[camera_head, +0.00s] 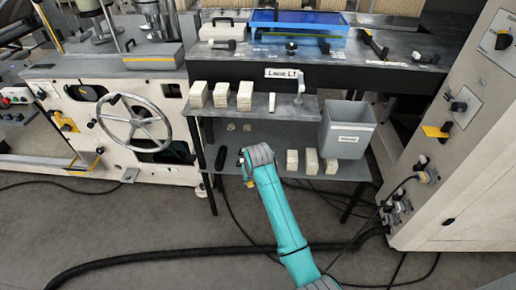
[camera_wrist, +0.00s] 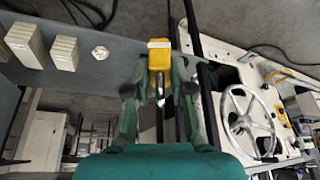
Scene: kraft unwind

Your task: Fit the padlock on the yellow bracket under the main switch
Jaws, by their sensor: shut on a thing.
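The padlock (camera_wrist: 158,58) has a yellow body and a metal shackle. In the wrist view it sits between the fingertips of my gripper (camera_wrist: 158,82), with its shackle pointing back toward the palm. In the head view my gripper (camera_head: 247,170) is low in front of the bench's lower shelf, and a bit of yellow shows at its tip. A yellow bracket (camera_head: 436,131) sticks out from the grey cabinet at the right, below a black switch handle (camera_head: 458,106). My gripper is well to the left of this bracket and apart from it.
The lower shelf (camera_head: 265,152) holds several pale blocks (camera_head: 311,161). A grey bin (camera_head: 346,129) stands on the bench between my gripper and the cabinet. A handwheel machine (camera_head: 133,122) is at the left. Cables (camera_head: 150,253) lie across the floor, and plugs (camera_head: 424,176) jut from the cabinet.

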